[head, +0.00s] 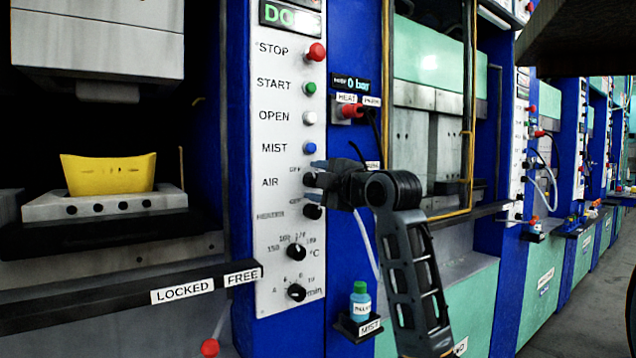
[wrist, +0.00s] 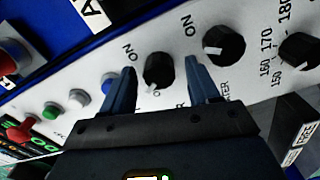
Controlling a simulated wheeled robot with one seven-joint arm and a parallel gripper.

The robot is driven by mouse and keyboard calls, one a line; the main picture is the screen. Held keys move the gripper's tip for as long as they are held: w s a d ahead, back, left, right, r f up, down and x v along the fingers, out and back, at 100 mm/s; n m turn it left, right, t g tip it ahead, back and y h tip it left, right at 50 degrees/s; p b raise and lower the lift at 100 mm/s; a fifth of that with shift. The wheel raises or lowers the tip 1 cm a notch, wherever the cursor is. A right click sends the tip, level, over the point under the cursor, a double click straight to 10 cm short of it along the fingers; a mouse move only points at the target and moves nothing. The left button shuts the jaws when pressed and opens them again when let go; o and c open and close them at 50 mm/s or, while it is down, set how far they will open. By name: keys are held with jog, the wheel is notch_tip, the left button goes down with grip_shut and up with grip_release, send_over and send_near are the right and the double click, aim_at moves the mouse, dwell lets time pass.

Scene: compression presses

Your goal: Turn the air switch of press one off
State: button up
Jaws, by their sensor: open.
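The air switch is a black round knob (head: 309,180) in the row marked AIR on the white panel (head: 272,232) of the nearest press. In the wrist view the air knob (wrist: 158,70) sits between my fingertips, with its white mark at the lower left edge, away from the ON label above it. My gripper (head: 314,181) is open, one finger on each side of the knob. It also shows in the wrist view (wrist: 161,69), with small gaps beside the knob. Whether a finger touches it is hard to tell.
The heater knob (head: 312,212) is just below, close to the lower finger. The blue MIST button (head: 309,147) is just above. A red plug (head: 352,111) with a black cable is at the right. A blue bottle (head: 360,301) stands on a small shelf below my arm.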

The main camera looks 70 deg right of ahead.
jog(key=shift+s, duration=0.1)
jog(key=v, duration=0.7)
jog(key=shift+s+a+b, duration=0.25)
jog(key=shift+b, duration=0.15)
